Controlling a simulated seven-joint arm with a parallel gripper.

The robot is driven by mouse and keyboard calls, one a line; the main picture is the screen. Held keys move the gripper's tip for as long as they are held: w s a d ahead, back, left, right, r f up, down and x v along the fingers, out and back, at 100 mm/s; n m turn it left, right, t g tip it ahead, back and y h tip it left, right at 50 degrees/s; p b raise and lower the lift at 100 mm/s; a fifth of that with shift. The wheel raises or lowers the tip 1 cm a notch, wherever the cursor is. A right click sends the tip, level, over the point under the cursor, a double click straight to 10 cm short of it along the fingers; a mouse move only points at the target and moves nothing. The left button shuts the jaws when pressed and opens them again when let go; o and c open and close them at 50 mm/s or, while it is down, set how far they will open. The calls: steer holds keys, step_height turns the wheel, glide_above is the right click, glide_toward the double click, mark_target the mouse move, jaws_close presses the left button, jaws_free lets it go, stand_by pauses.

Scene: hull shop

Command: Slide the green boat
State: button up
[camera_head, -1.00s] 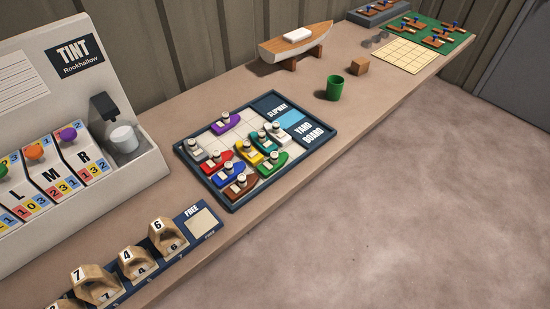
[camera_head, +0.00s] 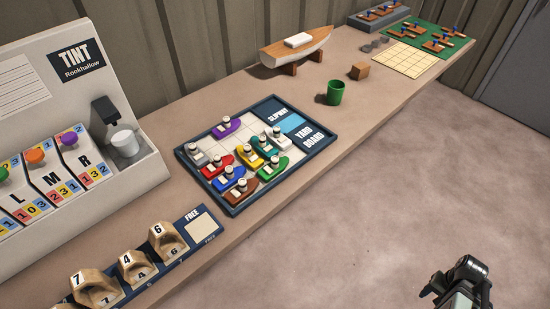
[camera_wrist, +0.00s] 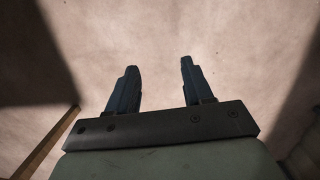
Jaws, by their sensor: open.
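The green boat (camera_head: 272,169) sits on the yard board (camera_head: 232,208) in the head view, near the board's front edge. It has a pale cabin and a dark-topped funnel. The yellow boat (camera_head: 250,155) is just behind it, and the blue boat (camera_head: 230,182) and brown boat (camera_head: 240,192) lie to its left. A teal boat (camera_head: 263,143) and a white boat (camera_head: 281,142) are behind it to the right. My gripper shows in the wrist view (camera_wrist: 157,82) with its two fingers apart and nothing between them, over bare floor. In the head view, my arm is at the bottom right, well away from the board.
A green cup (camera_head: 335,93) and a wooden block (camera_head: 358,72) stand right of the board. A model boat (camera_head: 297,50) stands behind. The tint machine (camera_head: 75,85) and numbered wooden blocks (camera_head: 166,240) are at left. The floor in front is clear.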

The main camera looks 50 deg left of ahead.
steer(key=w+a+r+n+t, duration=0.1)
steer(key=w+a+r, duration=0.4)
steer(key=w+r, duration=0.1)
steer(key=w+a+r+n, duration=0.2)
steer(key=a+r, duration=0.3)
steer(key=a, duration=0.3)
steer(key=w+a+r+n, duration=0.2)
steer(key=a+r, duration=0.3)
steer(key=a, duration=0.2)
step_height(320, 180, up, 25)
steer(key=n, duration=1)
glide_above(275, 158)
steer(key=shift+t, duration=0.3)
step_height(275, 158, down, 13)
steer(key=shift+r, duration=0.2)
steer(key=shift+c, duration=0.5)
jaws_close()
